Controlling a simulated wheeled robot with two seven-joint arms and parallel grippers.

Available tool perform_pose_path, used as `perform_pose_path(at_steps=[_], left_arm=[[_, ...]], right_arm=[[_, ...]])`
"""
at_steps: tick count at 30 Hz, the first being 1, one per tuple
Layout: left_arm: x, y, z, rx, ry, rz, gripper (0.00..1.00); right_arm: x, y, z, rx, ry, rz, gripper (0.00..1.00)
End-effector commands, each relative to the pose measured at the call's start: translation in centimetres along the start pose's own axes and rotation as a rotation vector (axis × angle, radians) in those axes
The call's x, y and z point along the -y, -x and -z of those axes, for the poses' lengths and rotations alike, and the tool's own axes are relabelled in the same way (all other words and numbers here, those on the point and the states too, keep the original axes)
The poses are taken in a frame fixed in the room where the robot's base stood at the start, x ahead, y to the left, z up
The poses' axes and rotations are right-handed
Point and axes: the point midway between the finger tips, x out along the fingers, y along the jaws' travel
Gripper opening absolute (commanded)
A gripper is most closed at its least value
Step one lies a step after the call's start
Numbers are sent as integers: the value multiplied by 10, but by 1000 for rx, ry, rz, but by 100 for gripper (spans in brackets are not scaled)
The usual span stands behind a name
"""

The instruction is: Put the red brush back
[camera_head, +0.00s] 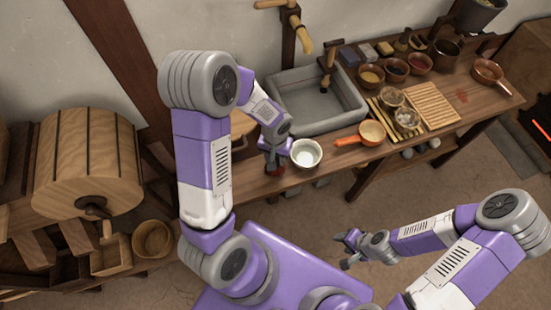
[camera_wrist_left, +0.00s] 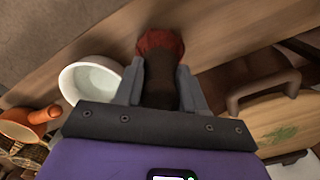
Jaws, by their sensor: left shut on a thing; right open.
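The red brush is in my left gripper. In the left wrist view its red end (camera_wrist_left: 160,42) sticks out past the fingers and its dark handle (camera_wrist_left: 160,82) lies between them. My left gripper (camera_wrist_left: 161,90) is shut on that dark part. In the head view my left gripper (camera_head: 275,160) is low over the counter's front left part, and only a little of the red end (camera_head: 277,171) shows below it. Whether the brush touches the counter, I cannot tell. My right gripper (camera_head: 347,249) is open and empty, in front of the counter over the floor.
A white-lined bowl (camera_head: 306,154) stands just right of my left gripper. Right of it are an orange-handled pan (camera_head: 371,132), a slatted board (camera_head: 431,105) and several small bowls. A grey stone sink (camera_head: 318,124) lies behind. A round wooden thing (camera_head: 242,123) is partly hidden by my left arm.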

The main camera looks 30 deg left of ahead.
Motion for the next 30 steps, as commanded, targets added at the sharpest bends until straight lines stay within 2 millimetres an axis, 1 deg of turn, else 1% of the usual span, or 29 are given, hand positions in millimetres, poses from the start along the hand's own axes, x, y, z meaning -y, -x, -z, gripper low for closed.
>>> perform_pose_path(at_steps=[1, 2, 9, 13, 14, 18, 26, 30], left_arm=[[0, -9, -1, 3, 0, 1, 11], [0, -11, 0, 2, 0, 0, 11], [0, -11, 0, -1, 0, 0, 11], [0, -15, 0, -1, 0, 0, 11], [0, -15, 0, 0, 0, 0, 43], [0, -14, 0, 0, 0, 0, 64], [0, -14, 0, 0, 0, 0, 65], [0, -8, 0, 0, 0, 0, 65]], right_arm=[[-1, -3, 0, 0, 0, 0, 51], [-1, -4, 0, -1, 0, 0, 51], [-1, -3, 0, -1, 0, 0, 51], [-2, -7, 1, -1, 0, 0, 51], [-2, -6, 1, -1, 0, 0, 51], [-2, -6, 1, -1, 0, 0, 51], [-2, -6, 0, -1, 0, 0, 51], [0, 0, 0, -1, 0, 0, 51]])
